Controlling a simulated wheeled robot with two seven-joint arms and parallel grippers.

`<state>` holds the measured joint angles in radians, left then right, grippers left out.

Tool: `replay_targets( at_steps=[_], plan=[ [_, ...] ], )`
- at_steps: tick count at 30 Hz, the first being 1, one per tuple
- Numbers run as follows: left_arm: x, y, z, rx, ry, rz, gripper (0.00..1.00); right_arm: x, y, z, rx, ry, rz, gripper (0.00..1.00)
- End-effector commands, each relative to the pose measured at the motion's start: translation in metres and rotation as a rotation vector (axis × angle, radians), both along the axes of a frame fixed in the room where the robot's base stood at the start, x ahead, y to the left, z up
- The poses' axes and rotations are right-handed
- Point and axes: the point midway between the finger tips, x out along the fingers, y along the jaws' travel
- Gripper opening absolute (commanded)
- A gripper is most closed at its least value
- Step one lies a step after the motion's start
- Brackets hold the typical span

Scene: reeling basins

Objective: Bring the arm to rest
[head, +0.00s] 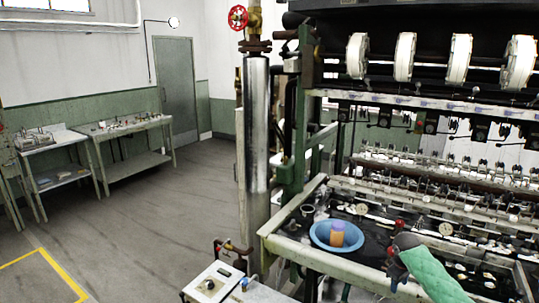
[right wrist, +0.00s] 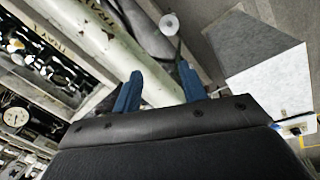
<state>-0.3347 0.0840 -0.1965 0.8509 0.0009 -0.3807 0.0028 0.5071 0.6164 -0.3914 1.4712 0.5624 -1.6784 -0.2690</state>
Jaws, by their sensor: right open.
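My right arm in its green sleeve comes in from the lower right of the head view. Its right gripper (head: 396,273) is over the front edge of the reeling machine, to the right of the blue basin. In the right wrist view the two blue fingers of the right gripper (right wrist: 160,88) stand wide apart, with nothing held between them. A pale beam with lettering (right wrist: 100,35) passes behind the fingers. My left gripper is not in view.
A blue basin (head: 317,237) holding an orange and purple object (head: 337,234) sits on the machine's front left. A steel column (head: 257,130) stands left of it. A control box (head: 209,285) is below. Tables (head: 125,127) line the far wall; open floor lies between.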

Motion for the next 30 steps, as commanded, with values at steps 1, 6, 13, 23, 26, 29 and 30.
replay_targets(
  at_steps=[1, 6, 13, 23, 26, 29, 30],
  plan=[
    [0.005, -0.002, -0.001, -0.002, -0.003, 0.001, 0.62, -0.009, 0.010, -0.027, 0.010, 0.005, -0.001, 0.42],
    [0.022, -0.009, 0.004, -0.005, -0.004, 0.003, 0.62, -0.042, 0.044, -0.115, 0.037, -0.004, -0.016, 0.42],
    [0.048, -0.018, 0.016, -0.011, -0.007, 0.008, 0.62, -0.105, 0.092, -0.231, 0.079, -0.018, -0.049, 0.42],
    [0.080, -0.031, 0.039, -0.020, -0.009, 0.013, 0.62, -0.224, 0.158, -0.373, 0.139, -0.030, -0.116, 0.42],
    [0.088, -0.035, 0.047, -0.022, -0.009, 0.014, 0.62, -0.265, 0.177, -0.410, 0.156, -0.031, -0.138, 0.42],
    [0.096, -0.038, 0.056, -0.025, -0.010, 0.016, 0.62, -0.308, 0.196, -0.444, 0.172, -0.032, -0.165, 0.42],
    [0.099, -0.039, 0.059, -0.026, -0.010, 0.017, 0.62, -0.326, 0.203, -0.457, 0.178, -0.033, -0.175, 0.42]
  ],
)
